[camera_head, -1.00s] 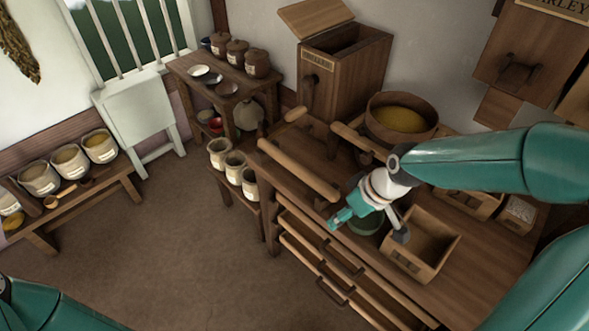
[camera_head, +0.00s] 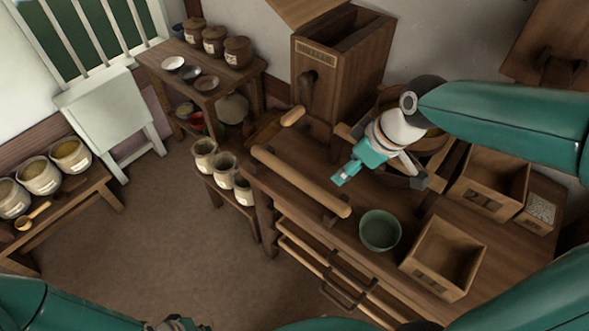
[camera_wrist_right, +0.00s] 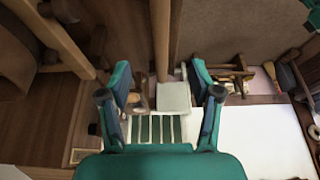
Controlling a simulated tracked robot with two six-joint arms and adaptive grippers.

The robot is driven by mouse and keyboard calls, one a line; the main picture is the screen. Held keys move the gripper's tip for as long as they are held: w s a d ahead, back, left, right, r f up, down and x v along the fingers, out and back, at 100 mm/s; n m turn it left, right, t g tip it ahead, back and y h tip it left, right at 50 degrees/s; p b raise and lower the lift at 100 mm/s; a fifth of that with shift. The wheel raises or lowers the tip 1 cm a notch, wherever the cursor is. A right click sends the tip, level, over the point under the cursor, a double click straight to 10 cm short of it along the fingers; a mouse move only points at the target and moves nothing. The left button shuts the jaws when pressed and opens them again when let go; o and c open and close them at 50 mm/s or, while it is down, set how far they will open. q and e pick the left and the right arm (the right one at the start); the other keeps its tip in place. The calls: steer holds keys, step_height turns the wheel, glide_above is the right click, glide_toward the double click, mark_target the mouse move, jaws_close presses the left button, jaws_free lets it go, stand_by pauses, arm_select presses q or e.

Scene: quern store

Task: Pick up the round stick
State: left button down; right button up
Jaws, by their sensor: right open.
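The round stick (camera_head: 300,181) is a long, pale wooden rod lying slantwise along the front edge of the wooden bench (camera_head: 300,150). My right gripper (camera_head: 345,176) is above the bench, just beyond the stick's right half, pointing down and left. It is open and empty in the right wrist view (camera_wrist_right: 160,82). A long upright wooden bar between its fingers there looks like the stick (camera_wrist_right: 160,38), but I cannot be sure. My left gripper (camera_head: 178,324) shows only partly at the bottom edge, and its jaws are unclear.
A green bowl (camera_head: 380,231) and an open wooden box (camera_head: 443,258) stand right of the stick. A short rod (camera_head: 292,116) lies behind it. A tall wooden bin (camera_head: 340,70) stands at the back.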

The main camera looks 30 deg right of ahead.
glide_toward(321, 191)
steer(key=b+x, duration=0.1)
steer(key=x, duration=0.4)
steer(key=shift+d, duration=0.15)
steer(key=shift+x, duration=2.75)
steer(key=shift+r, duration=0.1)
jaws_close()
